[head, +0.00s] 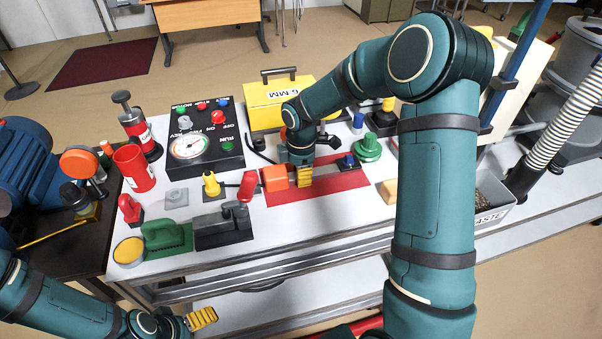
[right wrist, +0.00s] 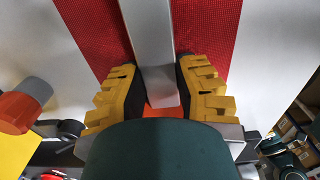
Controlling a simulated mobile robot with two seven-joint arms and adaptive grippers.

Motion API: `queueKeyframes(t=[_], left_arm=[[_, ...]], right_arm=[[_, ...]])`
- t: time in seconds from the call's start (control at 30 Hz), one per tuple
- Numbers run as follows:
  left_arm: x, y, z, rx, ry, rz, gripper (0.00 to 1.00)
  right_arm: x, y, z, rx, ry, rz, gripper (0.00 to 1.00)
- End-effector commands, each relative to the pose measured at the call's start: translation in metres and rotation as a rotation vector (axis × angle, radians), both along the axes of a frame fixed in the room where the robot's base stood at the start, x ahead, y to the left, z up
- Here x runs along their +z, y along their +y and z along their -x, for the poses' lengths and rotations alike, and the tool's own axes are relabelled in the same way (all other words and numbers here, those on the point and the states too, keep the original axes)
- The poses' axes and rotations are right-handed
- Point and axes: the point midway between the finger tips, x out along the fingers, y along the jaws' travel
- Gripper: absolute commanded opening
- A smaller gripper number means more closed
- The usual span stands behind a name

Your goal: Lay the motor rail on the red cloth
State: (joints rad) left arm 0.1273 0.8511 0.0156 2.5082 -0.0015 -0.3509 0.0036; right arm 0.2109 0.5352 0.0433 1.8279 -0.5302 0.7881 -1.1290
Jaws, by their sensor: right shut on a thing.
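The motor rail (head: 325,168) is a grey bar with an orange block (head: 275,178) at its left end and a dark blue piece (head: 347,161) near its right end. It lies lengthwise over the red cloth (head: 330,186), at or very near its surface; I cannot tell whether it touches. My right gripper (head: 304,177) is shut on the rail just right of the orange block. In the right wrist view the grey rail (right wrist: 152,50) runs between the yellow fingers, with red cloth (right wrist: 90,30) on both sides. My left gripper (head: 202,318) hangs low in front of the table; its jaw state is unclear.
A black control box (head: 205,140) and a yellow case (head: 275,98) stand behind the cloth. A red-handled clamp (head: 245,190) stands close left of the orange block. A green knob (head: 368,148) is behind right, and a tan block (head: 388,191) lies right.

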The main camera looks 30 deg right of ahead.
Motion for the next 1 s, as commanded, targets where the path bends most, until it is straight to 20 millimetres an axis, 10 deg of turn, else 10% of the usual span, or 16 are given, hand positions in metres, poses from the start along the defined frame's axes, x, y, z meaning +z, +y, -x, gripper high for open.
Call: queueKeyframes(t=[0.1, 0.47, 1.0], left_arm=[[0.0, 0.0, 0.0, 0.0, -0.001, 0.0, 0.95], [0.002, 0.0, 0.0, 0.0, 0.0, 0.0, 0.95], [0.022, 0.0, 0.003, -0.001, 0.007, 0.001, 0.95]], right_arm=[[-0.001, 0.0, 0.0, 0.0, 0.001, 0.0, 0.55], [0.004, 0.0, 0.0, 0.0, 0.0, 0.0, 0.55], [0.1, 0.0, 0.0, 0.0, -0.002, 0.0, 0.55]])
